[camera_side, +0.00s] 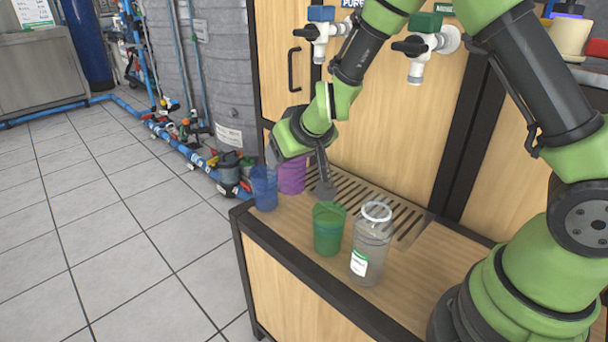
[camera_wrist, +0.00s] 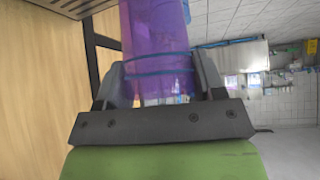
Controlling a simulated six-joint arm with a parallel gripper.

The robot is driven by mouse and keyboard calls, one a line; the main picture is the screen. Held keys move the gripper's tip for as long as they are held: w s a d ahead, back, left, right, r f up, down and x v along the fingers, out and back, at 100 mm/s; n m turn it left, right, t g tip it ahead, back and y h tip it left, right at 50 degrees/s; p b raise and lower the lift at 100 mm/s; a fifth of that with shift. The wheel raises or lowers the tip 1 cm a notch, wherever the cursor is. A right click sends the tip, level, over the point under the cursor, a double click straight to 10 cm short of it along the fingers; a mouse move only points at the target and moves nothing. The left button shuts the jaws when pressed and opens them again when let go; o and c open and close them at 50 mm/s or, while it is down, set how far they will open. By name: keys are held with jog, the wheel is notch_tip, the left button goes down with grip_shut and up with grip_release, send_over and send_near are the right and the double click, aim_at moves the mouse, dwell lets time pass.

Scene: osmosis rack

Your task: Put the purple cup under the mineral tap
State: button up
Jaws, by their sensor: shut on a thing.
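The purple cup (camera_side: 291,177) is at the far left end of the bench, just behind the blue cup (camera_side: 264,190). My gripper (camera_side: 298,170) is shut on the purple cup, with a finger on either side. In the wrist view the purple cup (camera_wrist: 155,35) fills the space between the fingers of my gripper (camera_wrist: 160,82). I cannot tell whether its base touches the bench.
A slotted drain grate (camera_side: 352,192) lies below the taps. A green cup (camera_side: 328,230) and a clear jar with a white label (camera_side: 371,250) stand in front of it. The bench's front edge is close to the cups. The bench top (camera_side: 440,262) right of the jar is clear.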

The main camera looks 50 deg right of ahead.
jog(key=shift+s+r, duration=0.1)
jog(key=shift+r, duration=0.3)
jog(key=s+d+r+n+y, duration=0.1)
jog(key=s+r+n, duration=0.1)
jog(key=s+r, duration=0.55)
jog(key=s+d+f+n+y, duration=0.1)
jog(key=s+d+f, duration=0.25)
jog(key=d, duration=0.35)
jog(key=s+d+f+n+y, duration=0.1)
jog(key=s+d+f, duration=0.25)
jog(key=d, duration=0.35)
jog(key=f, duration=1)
jog(key=shift+w+f, duration=0.25)
jog(key=shift+w, duration=0.1)
